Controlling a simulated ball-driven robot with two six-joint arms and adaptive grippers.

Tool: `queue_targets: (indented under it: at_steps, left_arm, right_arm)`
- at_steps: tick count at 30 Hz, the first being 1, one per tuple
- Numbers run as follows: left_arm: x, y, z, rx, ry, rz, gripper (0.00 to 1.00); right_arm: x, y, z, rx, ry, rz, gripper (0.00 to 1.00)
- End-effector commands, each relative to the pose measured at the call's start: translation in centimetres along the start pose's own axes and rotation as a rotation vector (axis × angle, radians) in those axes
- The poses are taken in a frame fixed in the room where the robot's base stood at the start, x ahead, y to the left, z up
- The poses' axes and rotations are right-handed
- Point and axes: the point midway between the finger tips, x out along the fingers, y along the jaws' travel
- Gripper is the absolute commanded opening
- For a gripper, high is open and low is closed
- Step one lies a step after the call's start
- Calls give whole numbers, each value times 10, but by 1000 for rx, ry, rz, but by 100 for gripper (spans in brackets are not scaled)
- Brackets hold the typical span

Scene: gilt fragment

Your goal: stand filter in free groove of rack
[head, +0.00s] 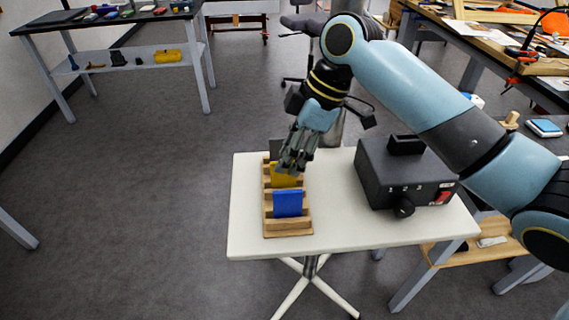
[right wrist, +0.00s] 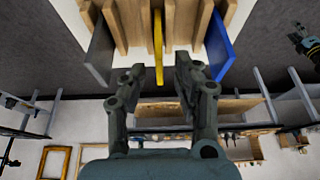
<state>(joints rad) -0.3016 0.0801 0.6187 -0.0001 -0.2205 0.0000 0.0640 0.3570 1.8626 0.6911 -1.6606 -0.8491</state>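The wooden rack (head: 272,229) stands on a small white table and has several grooves; its slats (right wrist: 119,25) show in the right wrist view. A blue filter (head: 288,204) stands near its front end, a yellow filter (head: 283,181) near its middle and a grey filter (head: 277,147) near its far end. My right gripper (head: 292,167) is over the rack, hiding part of the yellow and grey filters. In the right wrist view my right gripper (right wrist: 160,72) is open, with the edge of the yellow filter (right wrist: 158,45) between its fingertips and gaps on both sides. My left gripper is out of view.
A dark box (head: 402,175) with a knob and a red switch stands on the white table (head: 335,225), right of the rack. Workbenches with tools stand at the back left and right. The table front is clear.

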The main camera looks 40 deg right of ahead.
Motion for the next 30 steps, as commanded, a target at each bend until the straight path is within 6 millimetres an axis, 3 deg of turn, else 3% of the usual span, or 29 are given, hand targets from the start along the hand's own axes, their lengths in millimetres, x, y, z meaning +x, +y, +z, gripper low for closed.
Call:
queue_targets:
  at_steps: [6, 12, 18, 30]
  left_arm:
    - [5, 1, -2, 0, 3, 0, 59]
    - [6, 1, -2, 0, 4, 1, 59]
    - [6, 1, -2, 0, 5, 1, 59]
    - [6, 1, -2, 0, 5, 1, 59]
  right_arm:
    - [-51, 2, 1, -4, -5, 6, 31]
    - [-84, 1, 0, -1, -2, 3, 31]
    - [-94, 0, 0, 1, 0, 0, 31]
    - [-94, 0, 0, 1, 0, 0, 31]
